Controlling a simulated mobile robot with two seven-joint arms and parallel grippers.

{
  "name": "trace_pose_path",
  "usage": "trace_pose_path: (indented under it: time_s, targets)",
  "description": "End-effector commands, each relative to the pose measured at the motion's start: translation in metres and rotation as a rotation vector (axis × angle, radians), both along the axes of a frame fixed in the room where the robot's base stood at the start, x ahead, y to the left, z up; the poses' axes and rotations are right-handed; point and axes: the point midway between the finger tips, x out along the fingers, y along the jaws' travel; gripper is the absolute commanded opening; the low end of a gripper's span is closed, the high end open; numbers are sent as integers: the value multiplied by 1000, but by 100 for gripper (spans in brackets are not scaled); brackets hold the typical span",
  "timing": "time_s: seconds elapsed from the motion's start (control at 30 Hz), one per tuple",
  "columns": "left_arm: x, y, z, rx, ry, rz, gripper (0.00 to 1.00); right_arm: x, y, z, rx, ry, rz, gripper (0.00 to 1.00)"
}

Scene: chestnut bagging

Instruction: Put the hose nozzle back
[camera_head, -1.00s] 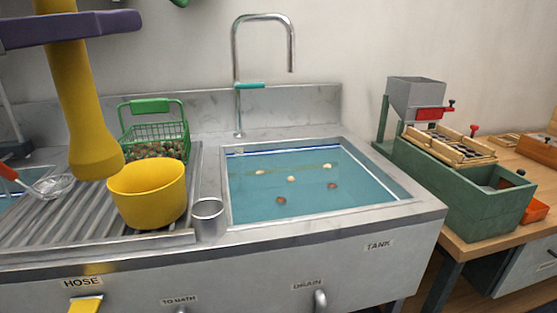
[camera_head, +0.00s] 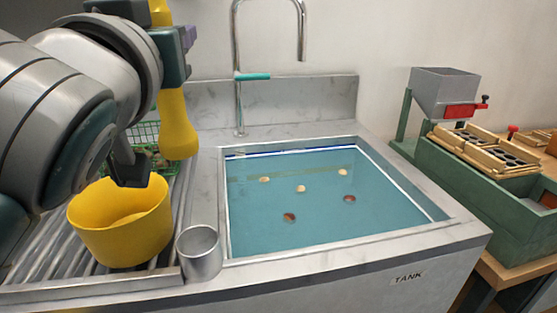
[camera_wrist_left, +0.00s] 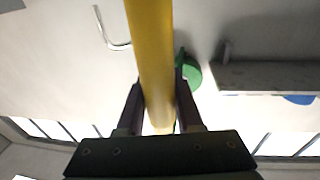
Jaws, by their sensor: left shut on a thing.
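The yellow hose nozzle (camera_head: 176,122) hangs upright with its wide end down, in front of a green basket and behind a yellow bucket on the drainboard. My left gripper (camera_head: 186,40) is shut on its shaft, high up near the top edge of the head view. The left wrist view shows the yellow shaft (camera_wrist_left: 151,50) between the two dark fingers of my left gripper (camera_wrist_left: 159,98). My left arm hides much of the left side. My right gripper is not in view.
The yellow bucket (camera_head: 122,228) and a metal cup (camera_head: 199,252) stand by the water-filled tank (camera_head: 320,205). The green basket (camera_head: 146,134) is partly hidden. The tap (camera_head: 237,100) rises behind the tank. A green machine (camera_head: 478,190) stands at the right.

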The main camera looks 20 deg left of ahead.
Motion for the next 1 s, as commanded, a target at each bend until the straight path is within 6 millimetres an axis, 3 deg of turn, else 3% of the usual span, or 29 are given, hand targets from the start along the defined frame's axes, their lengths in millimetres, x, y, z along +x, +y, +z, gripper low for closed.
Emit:
trace_pose_path:
  time_s: [0.03,0.2,0.4,0.67,0.87,1.0]
  targets:
    - [0,0,-19,0,7,0,0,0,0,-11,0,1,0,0]
    - [0,0,-74,2,8,0,0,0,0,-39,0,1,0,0]
    - [0,0,-126,0,5,-2,0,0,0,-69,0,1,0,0]
    - [0,0,-151,0,2,-2,0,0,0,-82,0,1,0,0]
    - [0,0,-184,1,4,-2,0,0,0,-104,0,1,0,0]
    - [0,0,-188,-1,1,-1,0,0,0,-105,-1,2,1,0]
